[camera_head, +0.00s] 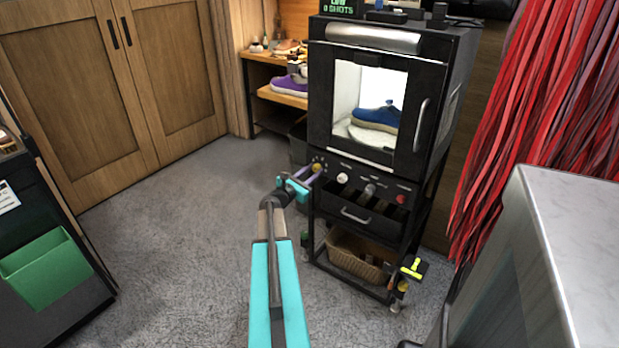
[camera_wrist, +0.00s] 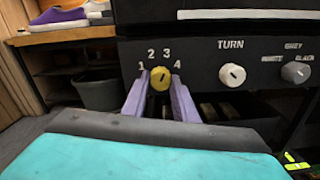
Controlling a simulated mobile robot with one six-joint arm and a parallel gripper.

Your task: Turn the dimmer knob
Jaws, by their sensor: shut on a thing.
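The dimmer knob (camera_wrist: 160,77) is yellow, with a dark pointer mark, and sits at the left end of a black panel. The numbers 1 to 4 are printed around it in the wrist view. It also shows in the head view (camera_head: 317,167). My gripper (camera_wrist: 160,88) has two purple fingers, one on each side of the knob, shut on it. In the head view, my gripper (camera_head: 313,175) reaches the panel's left end from the front. The fingers partly cover the knob's sides.
A white knob (camera_wrist: 232,75) marked TURN and a grey knob (camera_wrist: 296,72) sit to the right on the panel. Above is a lit box (camera_head: 345,90) holding a blue shoe (camera_head: 376,117). A dark bin (camera_wrist: 98,94) stands behind left. The grey floor (camera_head: 180,240) is open at left.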

